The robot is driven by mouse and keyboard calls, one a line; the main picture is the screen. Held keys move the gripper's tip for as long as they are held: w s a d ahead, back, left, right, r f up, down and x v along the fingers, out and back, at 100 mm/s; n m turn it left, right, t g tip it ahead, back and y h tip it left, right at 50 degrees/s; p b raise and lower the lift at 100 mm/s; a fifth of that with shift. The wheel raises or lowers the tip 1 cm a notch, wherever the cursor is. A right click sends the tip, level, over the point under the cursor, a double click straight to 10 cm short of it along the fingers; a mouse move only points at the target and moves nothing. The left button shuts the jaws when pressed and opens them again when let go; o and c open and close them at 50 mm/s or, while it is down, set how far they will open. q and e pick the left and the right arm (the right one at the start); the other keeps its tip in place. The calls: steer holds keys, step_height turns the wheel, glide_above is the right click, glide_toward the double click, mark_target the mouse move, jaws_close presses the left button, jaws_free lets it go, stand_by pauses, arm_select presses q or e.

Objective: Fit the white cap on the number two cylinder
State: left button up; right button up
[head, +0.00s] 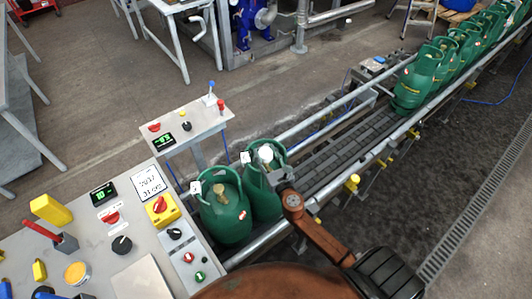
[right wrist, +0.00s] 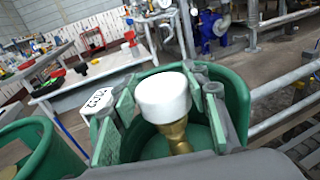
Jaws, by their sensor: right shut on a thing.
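The white cap (head: 265,153) is at the top of the farther green cylinder (head: 264,196) of the near pair on the conveyor. In the right wrist view the white cap (right wrist: 163,97) stands upright right above the brass valve (right wrist: 175,135), inside the green collar. I cannot tell whether it is fully seated. My right gripper (head: 277,174) reaches in at the collar and is shut on the cap. A white tag (right wrist: 98,99) hangs by the collar; its print is hard to read. The nearer green cylinder (head: 225,212) has a bare brass valve. My left gripper is out of view.
Rails (head: 318,120) flank the conveyor (head: 345,145), which is empty between the near pair and several green cylinders (head: 415,85) farther up. A control desk (head: 95,235) with knobs and a yellow switch box stands at left, a smaller panel (head: 185,126) behind it.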

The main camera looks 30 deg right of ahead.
steer(key=shift+f+b, duration=0.45)
steer(key=shift+f, duration=0.1)
steer(key=o, duration=1)
steer(key=shift+c, duration=0.2)
steer(key=shift+o, duration=0.2)
steer(key=shift+a+f, duration=0.1)
steer(key=shift+a, duration=0.1)
steer(key=shift+s+f, duration=0.1)
steer(key=v, duration=1.1)
steer(key=shift+s+d+r, duration=0.25)
steer(key=shift+s, duration=0.1)
